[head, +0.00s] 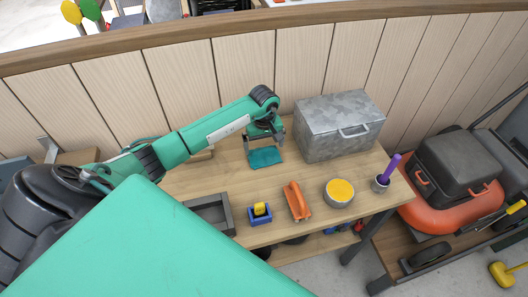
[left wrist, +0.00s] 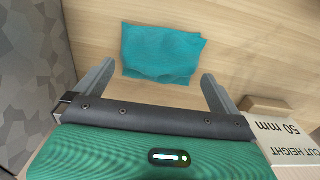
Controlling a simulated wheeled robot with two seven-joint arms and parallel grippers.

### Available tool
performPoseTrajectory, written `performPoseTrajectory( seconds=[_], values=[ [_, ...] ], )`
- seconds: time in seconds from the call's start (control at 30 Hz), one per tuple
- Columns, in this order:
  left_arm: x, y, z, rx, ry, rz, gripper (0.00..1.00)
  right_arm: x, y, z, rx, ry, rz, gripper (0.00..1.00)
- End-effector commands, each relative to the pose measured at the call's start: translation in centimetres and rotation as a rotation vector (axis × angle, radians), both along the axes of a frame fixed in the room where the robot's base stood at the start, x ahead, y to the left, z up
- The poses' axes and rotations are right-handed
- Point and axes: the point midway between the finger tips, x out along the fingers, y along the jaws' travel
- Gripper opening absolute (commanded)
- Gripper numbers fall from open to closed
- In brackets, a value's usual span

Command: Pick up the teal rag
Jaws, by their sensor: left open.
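The teal rag (head: 265,157) lies flat on the wooden workbench, left of the grey metal box. In the left wrist view the rag (left wrist: 163,53) shows whole, a slightly crumpled square. My left gripper (head: 264,149) is over the rag, pointing down. In the left wrist view its two fingers (left wrist: 155,75) are spread wide and empty, with the rag ahead of and between their tips. I cannot tell the exact height above the rag. My right gripper is not in view.
The galvanized metal box (head: 328,132) stands close on the right. In front are an orange tool (head: 296,201), a blue holder (head: 260,214), a bowl with yellow contents (head: 340,191), a cup with a purple handle (head: 382,181) and a grey tray (head: 212,212). A wood-panel wall (head: 190,85) rises behind.

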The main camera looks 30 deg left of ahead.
Motion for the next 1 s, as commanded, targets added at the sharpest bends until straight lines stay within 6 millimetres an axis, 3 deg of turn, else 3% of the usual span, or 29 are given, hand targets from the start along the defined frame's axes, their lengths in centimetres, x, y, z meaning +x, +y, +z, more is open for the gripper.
performPoseTrajectory(
  seconds=[0.03, 0.2, 0.43, 0.47, 0.6, 0.63, 1.0],
  values=[
    [-0.2, -0.1, -0.3, -0.002, 0.005, 0.002, 1.00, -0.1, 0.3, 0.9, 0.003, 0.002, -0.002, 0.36],
    [-0.1, 0.0, -2.2, -0.002, 0.001, 0.001, 1.00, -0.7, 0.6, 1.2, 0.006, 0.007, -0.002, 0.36],
    [0.0, 0.0, -2.5, 0.001, -0.001, 0.000, 1.00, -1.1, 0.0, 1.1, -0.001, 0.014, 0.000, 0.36],
    [0.0, 0.0, -2.5, 0.001, -0.001, 0.000, 0.98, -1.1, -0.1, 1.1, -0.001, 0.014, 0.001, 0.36],
    [0.0, 0.0, -2.5, 0.001, -0.001, 0.000, 0.71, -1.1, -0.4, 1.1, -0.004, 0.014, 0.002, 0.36],
    [0.0, 0.0, -2.5, 0.001, -0.001, 0.000, 0.68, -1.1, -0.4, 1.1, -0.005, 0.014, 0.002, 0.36],
    [0.1, 0.0, -2.0, 0.000, -0.003, 0.000, 0.68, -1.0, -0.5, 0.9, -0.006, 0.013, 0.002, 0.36]
  ],
)
